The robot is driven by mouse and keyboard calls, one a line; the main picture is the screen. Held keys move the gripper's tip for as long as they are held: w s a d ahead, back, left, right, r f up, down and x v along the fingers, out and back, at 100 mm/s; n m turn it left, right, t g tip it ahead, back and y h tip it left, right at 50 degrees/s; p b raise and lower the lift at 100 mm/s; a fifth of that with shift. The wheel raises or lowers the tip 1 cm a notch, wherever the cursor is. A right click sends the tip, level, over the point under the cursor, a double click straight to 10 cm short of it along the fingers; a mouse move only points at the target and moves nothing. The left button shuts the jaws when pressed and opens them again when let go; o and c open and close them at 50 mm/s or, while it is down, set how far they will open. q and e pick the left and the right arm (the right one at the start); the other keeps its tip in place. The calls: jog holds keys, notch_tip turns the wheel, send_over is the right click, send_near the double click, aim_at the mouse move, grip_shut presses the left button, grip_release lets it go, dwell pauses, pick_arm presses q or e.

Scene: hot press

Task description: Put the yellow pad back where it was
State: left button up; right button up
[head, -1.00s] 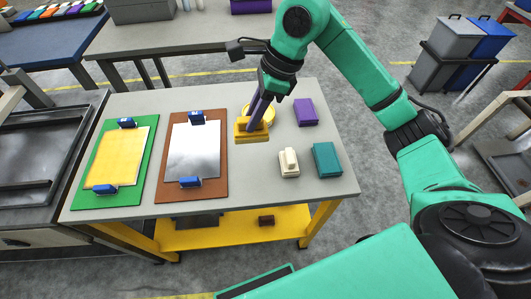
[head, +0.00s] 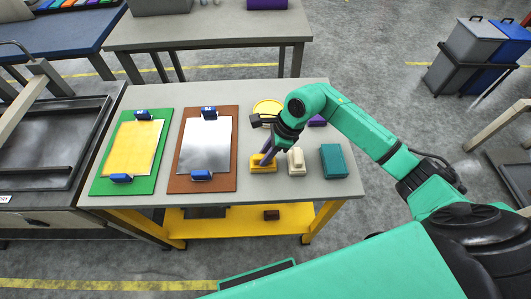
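The yellow pad (head: 263,168) is a block with a raised grip. It is at the table's front part, just left of a cream pad (head: 296,162), and looks level and at or very near the tabletop. My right gripper (head: 267,158) reaches down from above, with its narrow purple fingers at the pad's grip. The fingers look shut on it, though the contact is small and partly hidden. My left gripper is not in view.
A teal block (head: 333,161) stands right of the cream pad. A yellow round dish (head: 266,106) and a purple block (head: 317,121) are behind, partly covered by my arm. A brown board (head: 229,180) and a green board (head: 97,182) with blue clips lie left on the grey table (head: 330,190).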

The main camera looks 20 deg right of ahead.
jog(key=o, duration=0.4)
jog(key=shift+c, duration=0.2)
jog(key=shift+r+p, duration=0.2)
jog(key=shift+p, duration=0.1)
jog(key=shift+d+r+b, duration=0.2)
jog(key=shift+r+b, duration=0.1)
jog(key=shift+b, duration=0.05)
jog(key=b+v, duration=0.3)
jog(key=v, duration=0.8)
